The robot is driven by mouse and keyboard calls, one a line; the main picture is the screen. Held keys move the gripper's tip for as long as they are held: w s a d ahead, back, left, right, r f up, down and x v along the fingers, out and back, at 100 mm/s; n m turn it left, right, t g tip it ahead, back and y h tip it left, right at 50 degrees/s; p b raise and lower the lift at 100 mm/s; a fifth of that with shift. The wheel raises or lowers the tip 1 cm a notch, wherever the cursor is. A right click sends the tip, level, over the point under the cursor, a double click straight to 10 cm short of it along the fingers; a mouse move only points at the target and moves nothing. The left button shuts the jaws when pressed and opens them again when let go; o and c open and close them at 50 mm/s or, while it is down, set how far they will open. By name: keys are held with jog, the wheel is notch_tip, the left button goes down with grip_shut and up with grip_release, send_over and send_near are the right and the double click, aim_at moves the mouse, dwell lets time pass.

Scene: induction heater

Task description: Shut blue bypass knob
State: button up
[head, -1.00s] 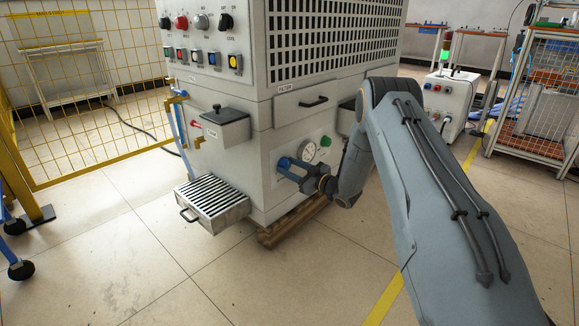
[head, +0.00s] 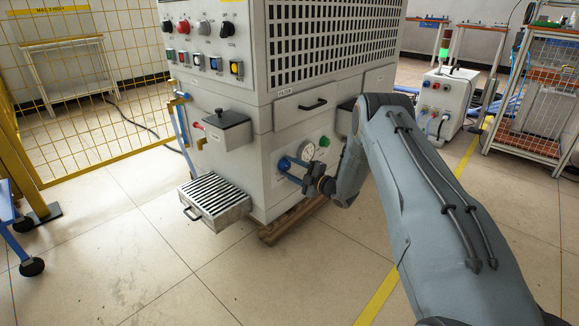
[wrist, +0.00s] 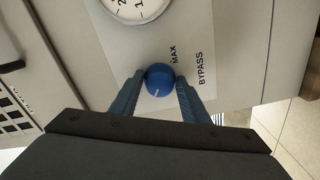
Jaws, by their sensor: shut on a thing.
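The blue bypass knob (wrist: 160,80) sits on the machine's light panel, beside the printed words MAX and BYPASS in the wrist view. A white line on the knob points toward the lower left of that view. My gripper (wrist: 158,92) is shut on the knob, one finger on each side. In the head view my gripper (head: 300,172) reaches the blue knob (head: 284,164) low on the cabinet's front. The fingers partly cover the knob there.
A round gauge (wrist: 137,8) is close to the knob, and a green knob (head: 324,142) is right of it. A striped tray (head: 215,199) juts out at the lower left, below a grey box (head: 228,130). A wooden pallet (head: 290,222) lies under the cabinet.

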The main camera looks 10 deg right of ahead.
jog(key=n+p, duration=0.1)
jog(key=n, duration=0.2)
jog(key=shift+d+n, duration=0.1)
jog(key=shift+n, duration=0.3)
jog(key=n+p, duration=0.2)
jog(key=n, duration=0.2)
jog(key=shift+c, duration=0.2)
jog(key=n+p, duration=0.1)
jog(key=n, duration=0.3)
jog(key=shift+r+n+p, duration=0.1)
jog(key=shift+n+p, duration=0.95)
jog(key=shift+n, duration=1.35)
jog(key=o, duration=0.9)
jog(key=shift+s, duration=0.1)
